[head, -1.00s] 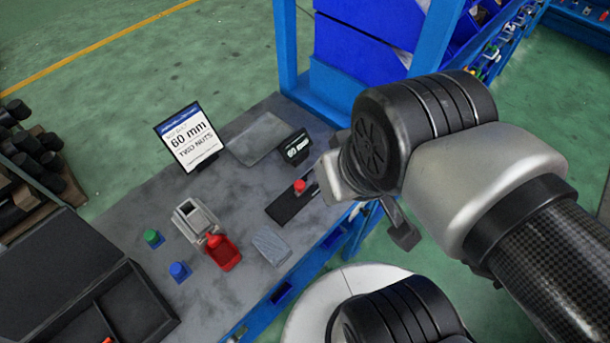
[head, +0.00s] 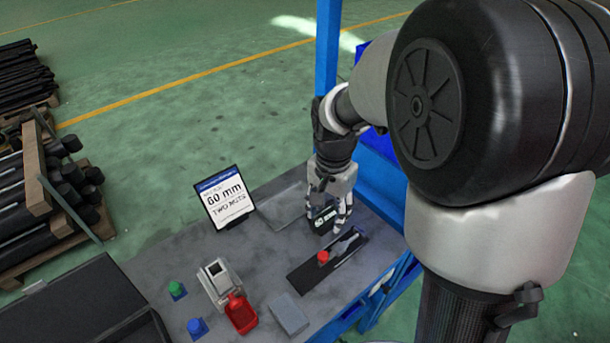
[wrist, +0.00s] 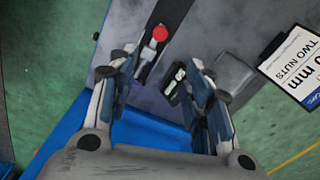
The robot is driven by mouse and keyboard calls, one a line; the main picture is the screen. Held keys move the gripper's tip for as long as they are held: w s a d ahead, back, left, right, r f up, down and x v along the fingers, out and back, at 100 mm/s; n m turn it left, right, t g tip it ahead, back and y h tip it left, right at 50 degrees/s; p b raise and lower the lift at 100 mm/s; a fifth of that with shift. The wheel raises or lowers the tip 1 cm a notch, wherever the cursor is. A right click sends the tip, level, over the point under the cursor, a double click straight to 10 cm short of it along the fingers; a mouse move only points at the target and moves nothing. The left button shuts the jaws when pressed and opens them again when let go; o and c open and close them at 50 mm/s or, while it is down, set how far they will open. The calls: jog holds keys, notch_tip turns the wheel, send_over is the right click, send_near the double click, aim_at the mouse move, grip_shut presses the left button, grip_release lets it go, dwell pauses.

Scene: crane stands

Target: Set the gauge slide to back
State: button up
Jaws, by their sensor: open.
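The gauge is a black rail (head: 303,278) on the bench with a red knob (head: 323,257) on it and a grey metal piece (head: 345,243) towards its right end. The red knob also shows in the wrist view (wrist: 160,34), just beyond the fingertips. A small black display (head: 323,219) reading 60 mm stands behind the rail. My gripper (head: 332,210) points down above the display and the rail's right end, partly hiding the display. In the wrist view my gripper (wrist: 162,68) is open and empty, with the grey metal piece (wrist: 148,56) showing between its fingers.
A sign reading 60 mm, two nuts (head: 228,197) stands at the back. A blue post (head: 327,50) rises behind my gripper.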

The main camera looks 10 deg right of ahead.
aim_at(324, 254)
notch_tip(324, 254, down, 18)
jog(key=b, duration=0.4)
jog(key=shift+r, duration=0.2)
jog(key=shift+c, duration=0.2)
grip_shut()
dwell(0.4)
